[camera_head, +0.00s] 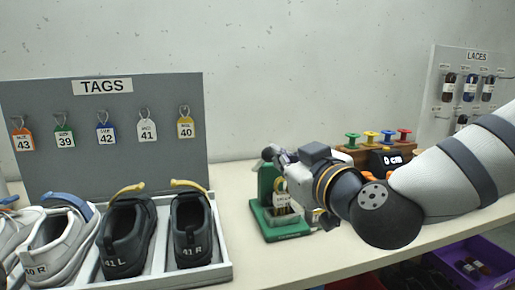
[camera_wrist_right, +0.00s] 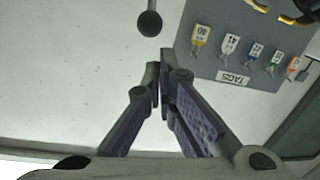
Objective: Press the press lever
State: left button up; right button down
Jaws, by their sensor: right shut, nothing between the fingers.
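The green press (camera_head: 265,185) stands on the table right of the shoe tray, partly hidden behind my right gripper and wrist. In the right wrist view a black ball knob (camera_wrist_right: 149,23) on a thin rod, which looks like the press lever's end, shows ahead of the fingertips. My right gripper (camera_head: 281,156) is at the top of the press in the head view. In the wrist view the right gripper (camera_wrist_right: 160,76) has its fingers together and empty, with a visible gap to the knob in the picture. Whether any part touches the lever cannot be told. My left gripper is not in view.
A grey TAGS board (camera_head: 120,135) with several hanging tags stands at the back left. A white tray (camera_head: 222,255) holds shoes in front of it. A wooden rack (camera_head: 352,157) with coloured spools and a LACES board (camera_head: 440,80) are at the right. A purple bin (camera_head: 490,245) sits lower right.

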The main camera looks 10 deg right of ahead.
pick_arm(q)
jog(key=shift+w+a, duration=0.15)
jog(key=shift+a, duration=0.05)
pick_arm(e)
jog(key=shift+t, duration=0.6)
notch_tip(320, 180, up, 4)
jog(key=shift+d+r, duration=0.15)
jog(key=shift+r, duration=0.1)
jog(key=b, duration=0.2)
send_over(270, 155)
jog(key=a, duration=0.1)
jog(key=shift+w+a+f, duration=0.1)
jog(key=shift+w+f, duration=0.2)
jog(key=shift+w, duration=0.05)
jog(key=shift+s+d+f, duration=0.1)
jog(key=shift+d+f, duration=0.15)
jog(key=shift+f, duration=0.4)
jog(key=shift+s+d+f, duration=0.1)
jog(key=shift+d+f, duration=0.1)
jog(key=shift+f, duration=0.4)
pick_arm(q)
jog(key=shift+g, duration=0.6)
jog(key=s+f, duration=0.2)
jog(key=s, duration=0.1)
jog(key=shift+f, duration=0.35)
pick_arm(e)
jog(key=shift+s+f, duration=0.15)
jog(key=shift+f, duration=0.05)
jog(key=shift+d, duration=0.1)
